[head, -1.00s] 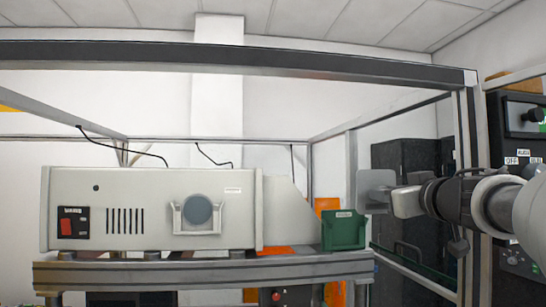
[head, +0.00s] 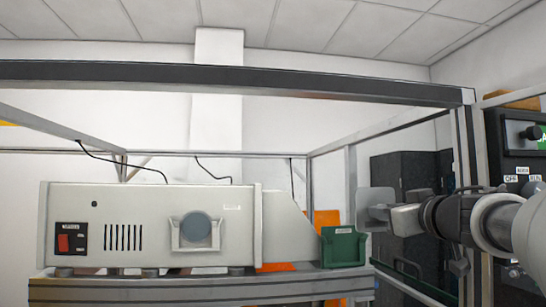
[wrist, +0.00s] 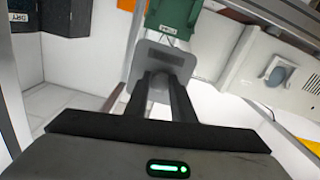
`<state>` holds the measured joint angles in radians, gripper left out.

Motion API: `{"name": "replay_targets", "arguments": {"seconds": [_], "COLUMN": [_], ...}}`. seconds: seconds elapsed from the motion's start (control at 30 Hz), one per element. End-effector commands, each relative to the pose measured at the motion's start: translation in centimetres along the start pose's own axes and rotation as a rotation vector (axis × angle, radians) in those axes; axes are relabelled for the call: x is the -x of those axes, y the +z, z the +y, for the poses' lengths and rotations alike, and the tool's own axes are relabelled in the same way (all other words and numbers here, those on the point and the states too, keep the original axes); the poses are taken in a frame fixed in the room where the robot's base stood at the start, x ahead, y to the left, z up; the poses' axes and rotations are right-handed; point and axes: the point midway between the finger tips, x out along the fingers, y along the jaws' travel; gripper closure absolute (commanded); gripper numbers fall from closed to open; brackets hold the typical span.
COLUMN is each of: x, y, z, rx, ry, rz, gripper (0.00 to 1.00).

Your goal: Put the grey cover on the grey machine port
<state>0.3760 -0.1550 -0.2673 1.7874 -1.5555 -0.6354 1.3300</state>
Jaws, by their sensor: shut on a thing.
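The grey machine (head: 150,255) stands on a metal bench at the left in the head view. Its port (head: 196,228) is a round blue-grey disc in a light square bracket on the front face; it also shows tilted at the upper right in the wrist view (wrist: 276,76). My gripper (head: 388,214) is at the right, clear of the machine. It is shut on the grey cover (head: 375,202), a flat plate with rounded corners. In the wrist view the cover (wrist: 162,55) sits at the ends of the two dark fingers.
A green bin (head: 343,247) stands at the bench's right end, close to the left of the cover. A metal frame crosses above, with an upright post (head: 466,160) behind my arm. Dark cabinets (head: 405,175) stand behind. The space before the machine's front is clear.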

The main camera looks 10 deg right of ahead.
Motion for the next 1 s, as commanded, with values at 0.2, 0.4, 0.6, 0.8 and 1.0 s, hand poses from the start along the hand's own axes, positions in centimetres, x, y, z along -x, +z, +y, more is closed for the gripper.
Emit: {"name": "replay_targets", "arguments": {"seconds": [0.2,0.4,0.6,0.8,1.0], "x": [-0.2,-0.8,-1.5,-2.1,-2.7], "y": [-0.8,-1.2,-1.7,-2.2,-2.7], "z": [-1.6,-3.4,-5.3,-7.1,-9.0], "rx": [0.002,0.003,0.004,0.004,0.004], "ry": [-0.005,-0.004,-0.003,-0.004,-0.005], "rz": [0.008,0.008,0.009,0.010,0.011], "gripper": [0.97,0.97,0.97,0.97,0.97]}}
